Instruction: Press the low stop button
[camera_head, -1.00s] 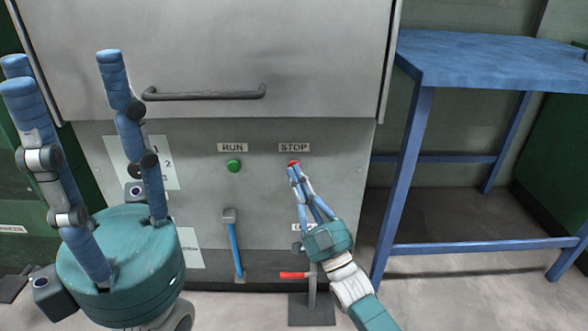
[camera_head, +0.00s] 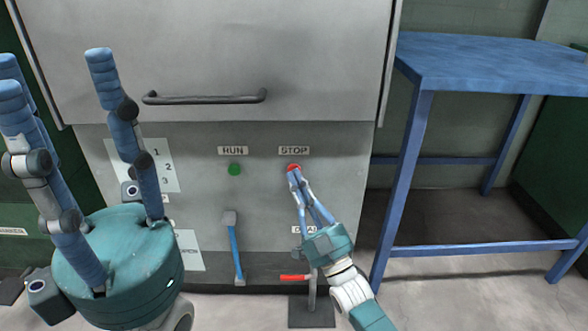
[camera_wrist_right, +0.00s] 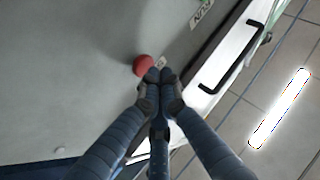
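The red stop button (camera_head: 294,168) sits on the grey machine front under the STOP label (camera_head: 294,150). My right gripper (camera_head: 295,174) has its blue fingers together, with the tips at the lower edge of the button. In the right wrist view the red button (camera_wrist_right: 144,65) lies just left of the closed fingertips (camera_wrist_right: 158,76); I cannot tell whether they touch it. Nothing shows between these fingers. My left gripper (camera_head: 50,80) is raised at the left, its blue fingers spread apart and empty.
A green button (camera_head: 234,169) sits under the RUN label. A dark handle (camera_head: 205,98) crosses the panel above. A blue table (camera_head: 490,62) stands at right.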

